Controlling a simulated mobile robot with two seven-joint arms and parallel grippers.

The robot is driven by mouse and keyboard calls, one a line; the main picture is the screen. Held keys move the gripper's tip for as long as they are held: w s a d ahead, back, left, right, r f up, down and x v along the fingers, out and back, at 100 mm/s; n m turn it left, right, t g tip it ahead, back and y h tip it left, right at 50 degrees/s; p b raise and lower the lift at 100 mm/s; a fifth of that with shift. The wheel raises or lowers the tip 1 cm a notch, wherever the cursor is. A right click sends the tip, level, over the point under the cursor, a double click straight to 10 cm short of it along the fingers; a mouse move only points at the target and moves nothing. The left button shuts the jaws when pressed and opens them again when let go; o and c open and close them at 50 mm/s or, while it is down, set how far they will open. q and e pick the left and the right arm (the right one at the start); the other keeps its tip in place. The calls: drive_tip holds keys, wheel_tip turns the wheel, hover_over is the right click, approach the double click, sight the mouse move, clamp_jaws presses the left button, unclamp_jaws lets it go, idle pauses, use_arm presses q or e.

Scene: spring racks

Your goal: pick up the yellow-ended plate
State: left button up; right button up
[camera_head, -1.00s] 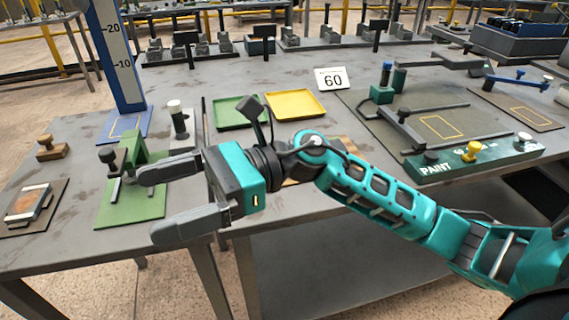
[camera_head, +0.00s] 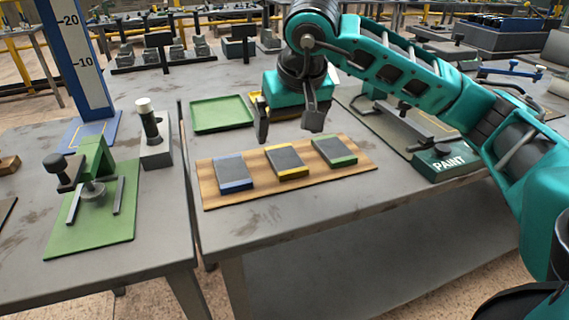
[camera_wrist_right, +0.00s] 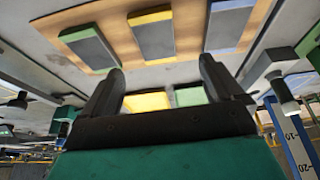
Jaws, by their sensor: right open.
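The yellow-ended plate (camera_head: 288,159) is a flat grey plate with a yellow end. It lies on a wooden board (camera_head: 210,193) between the blue-ended plate (camera_head: 233,171) and the green-ended plate (camera_head: 333,150). In the right wrist view the yellow-ended plate (camera_wrist_right: 153,38) shows ahead of the fingers. My right gripper (camera_head: 288,133) is open and empty, fingers pointing down. It is above and just behind the yellow-ended plate, apart from it. The gripper also shows in the right wrist view (camera_wrist_right: 160,75). My left gripper is out of view.
A green tray (camera_head: 222,114) lies behind the board; a yellow tray is mostly hidden by my right gripper. The PAINT fixture (camera_head: 447,162) stands right of the board. A green press fixture (camera_head: 95,190) is on the left table. The grey table front is clear.

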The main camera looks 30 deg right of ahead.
sight(285, 158)
drive_tip(key=x, duration=0.4)
drive_tip(key=b+x, duration=0.1)
drive_tip(key=x, duration=0.3)
drive_tip(key=shift+s+d+f, duration=0.2)
drive_tip(key=shift+f, duration=0.05)
drive_tip(key=c, duration=1.7)
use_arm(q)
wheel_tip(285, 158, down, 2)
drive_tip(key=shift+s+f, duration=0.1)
use_arm(e)
drive_tip(key=shift+r, duration=0.15)
clamp_jaws()
